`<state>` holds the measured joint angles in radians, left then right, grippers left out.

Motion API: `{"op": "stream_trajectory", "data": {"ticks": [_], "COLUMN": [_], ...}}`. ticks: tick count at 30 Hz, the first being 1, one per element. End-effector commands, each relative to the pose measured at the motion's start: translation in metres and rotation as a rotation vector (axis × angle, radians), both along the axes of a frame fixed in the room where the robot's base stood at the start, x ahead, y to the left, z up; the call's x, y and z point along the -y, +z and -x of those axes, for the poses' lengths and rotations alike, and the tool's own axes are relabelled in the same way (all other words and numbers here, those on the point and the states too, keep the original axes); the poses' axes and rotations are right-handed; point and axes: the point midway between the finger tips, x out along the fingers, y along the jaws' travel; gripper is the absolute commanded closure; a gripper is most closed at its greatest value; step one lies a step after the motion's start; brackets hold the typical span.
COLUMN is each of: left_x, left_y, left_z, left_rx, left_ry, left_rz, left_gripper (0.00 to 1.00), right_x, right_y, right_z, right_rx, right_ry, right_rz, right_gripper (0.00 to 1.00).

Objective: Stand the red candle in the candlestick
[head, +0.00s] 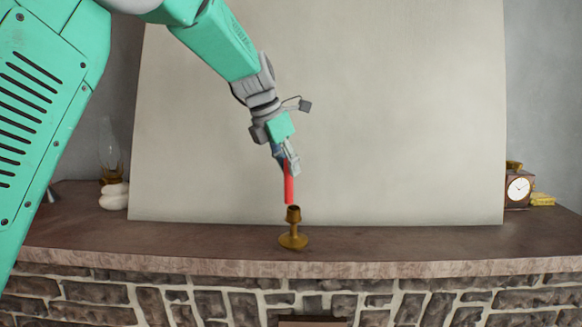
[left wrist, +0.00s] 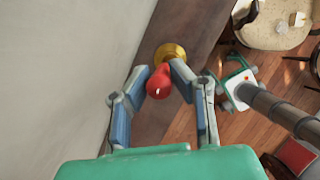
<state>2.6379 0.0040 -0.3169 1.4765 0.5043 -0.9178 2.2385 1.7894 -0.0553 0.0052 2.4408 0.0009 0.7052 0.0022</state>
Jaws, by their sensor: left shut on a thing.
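The red candle (head: 289,188) hangs upright from my left gripper (head: 287,163) in the head view. My left gripper is shut on its upper part. The brass candlestick (head: 293,235) stands on the mantel, just below the candle. In the head view the candle's lower end is a little above the cup and slightly to its left, with a small gap showing. In the left wrist view the candle (left wrist: 159,82) sits between the fingers (left wrist: 160,80), and the candlestick (left wrist: 171,53) shows partly hidden behind it and a finger. My right gripper is not in view.
The stone mantel (head: 400,245) is clear around the candlestick. A large pale panel (head: 380,110) stands behind it. An oil lamp (head: 109,155) and white rounded object (head: 114,196) are at the left. A clock (head: 517,188) and yellow items (head: 542,199) are at the right.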

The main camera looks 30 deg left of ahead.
Motion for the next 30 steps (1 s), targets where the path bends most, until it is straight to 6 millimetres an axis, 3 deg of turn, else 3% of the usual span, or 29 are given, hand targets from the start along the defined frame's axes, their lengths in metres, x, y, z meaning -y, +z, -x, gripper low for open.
{"op": "stream_trajectory", "data": {"ticks": [8, 30], "left_x": [0.011, 0.013], "left_y": [0.003, 0.002], "left_z": [-0.001, -0.002], "left_rx": [0.001, 0.001], "left_ry": [-0.002, -0.001], "left_rz": [-0.006, -0.002], "left_gripper": [1.0, 1.0], "right_x": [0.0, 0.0], "right_y": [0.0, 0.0], "right_z": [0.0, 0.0], "right_rx": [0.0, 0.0], "right_ry": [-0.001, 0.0], "right_rz": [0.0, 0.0], "right_gripper": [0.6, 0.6]}}
